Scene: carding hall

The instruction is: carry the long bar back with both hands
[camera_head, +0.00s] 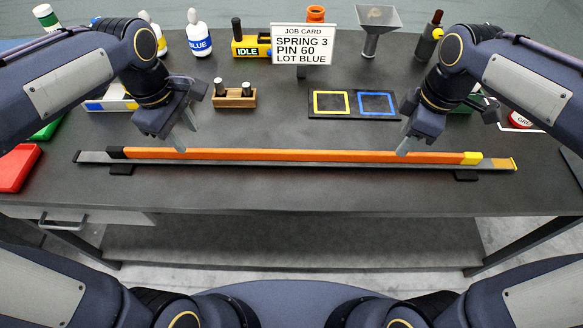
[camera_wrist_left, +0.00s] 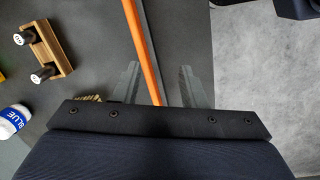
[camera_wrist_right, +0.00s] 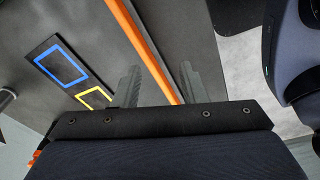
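The long orange bar (camera_head: 290,155) has a black left end and a yellow right end. It lies lengthwise on a grey rail (camera_head: 300,164) near the table's front. My left gripper (camera_head: 183,145) is over the bar's left part, and my right gripper (camera_head: 403,148) over its right part. In the left wrist view the bar (camera_wrist_left: 141,45) runs between the open fingers (camera_wrist_left: 158,66). In the right wrist view the bar (camera_wrist_right: 138,42) also runs between the open fingers (camera_wrist_right: 159,66). Whether the fingertips reach down beside the bar, I cannot tell.
Behind the bar are a wooden block with two pins (camera_head: 234,97), a black board with yellow and blue frames (camera_head: 354,116) and a job card (camera_head: 302,45). Bottles and a funnel (camera_head: 377,28) stand farther back. A red tray (camera_head: 17,167) is at left. The front strip is clear.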

